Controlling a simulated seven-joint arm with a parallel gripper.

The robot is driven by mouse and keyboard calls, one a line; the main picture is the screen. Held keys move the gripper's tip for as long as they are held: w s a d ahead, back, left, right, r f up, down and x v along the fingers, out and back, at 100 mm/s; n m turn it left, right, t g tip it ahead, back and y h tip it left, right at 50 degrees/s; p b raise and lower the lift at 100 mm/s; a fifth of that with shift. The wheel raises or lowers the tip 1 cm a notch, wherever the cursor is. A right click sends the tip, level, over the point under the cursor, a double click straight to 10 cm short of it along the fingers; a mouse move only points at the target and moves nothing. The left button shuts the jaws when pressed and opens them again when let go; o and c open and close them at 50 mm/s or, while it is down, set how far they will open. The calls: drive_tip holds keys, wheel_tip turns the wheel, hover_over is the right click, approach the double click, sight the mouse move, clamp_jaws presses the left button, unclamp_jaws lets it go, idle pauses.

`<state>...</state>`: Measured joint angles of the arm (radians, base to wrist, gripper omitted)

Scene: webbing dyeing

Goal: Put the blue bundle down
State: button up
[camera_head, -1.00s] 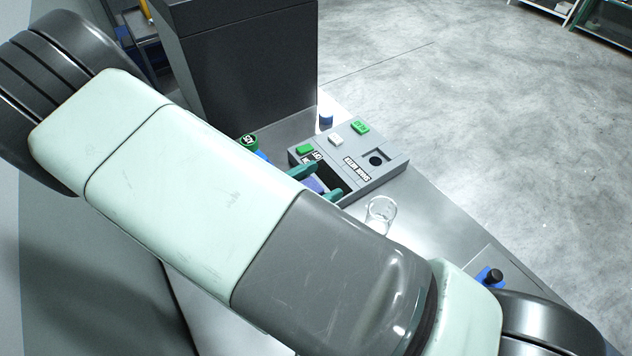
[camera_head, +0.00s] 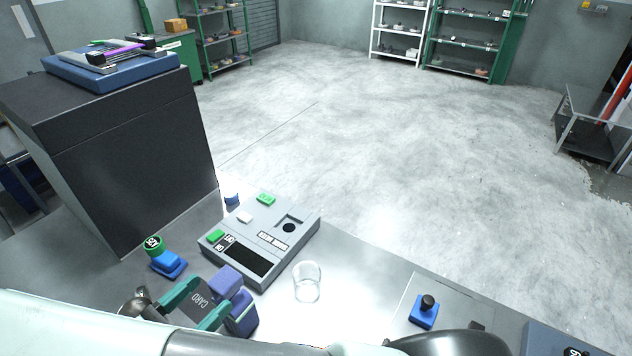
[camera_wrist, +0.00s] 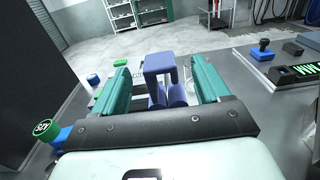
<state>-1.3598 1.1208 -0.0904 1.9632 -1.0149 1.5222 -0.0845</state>
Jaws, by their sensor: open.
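The blue bundle (camera_head: 240,308), a violet-blue blocky piece, is at the front left corner of the grey device, just beyond the fingertips. In the wrist view the bundle (camera_wrist: 160,64) shows between the two teal fingers, with a gap on each side. My gripper (camera_head: 211,300) is open, its fingers apart and not visibly pressing on the bundle. The gripper (camera_wrist: 159,68) also frames the bundle in the wrist view. The bundle's underside is hidden, so I cannot tell fully what it rests on.
The grey device (camera_head: 300,235) with green and white buttons and a dark slot stands behind the bundle. A clear glass (camera_head: 307,284) is to its right. A green-topped blue stamp (camera_head: 165,258) is at left, a blue block with black knob (camera_head: 425,312) at right. A tall dark cabinet (camera_head: 130,160) stands behind left.

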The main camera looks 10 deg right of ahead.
drive_tip(key=w+d+r+m+g+y, duration=0.2)
drive_tip(key=d+r+m+g+y, duration=0.2)
drive_tip(key=d+r+m+g, duration=0.95)
drive_tip(key=s+d+r+m+t+y, duration=0.3)
drive_tip(key=s+d+r+m+y, duration=0.1)
drive_tip(key=d+r+m, duration=0.1)
drive_tip(key=s+d+r+m+t+y, duration=0.3)
drive_tip(key=d+r+m+y, duration=0.1)
drive_tip(key=r+m, duration=0.4)
wheel_tip(320, 180, up, 2)
drive_tip(key=shift+s+d+r+t+y, duration=0.25)
drive_tip(key=shift+s+d+t+y, duration=0.1)
drive_tip(key=shift+d+y, duration=0.1)
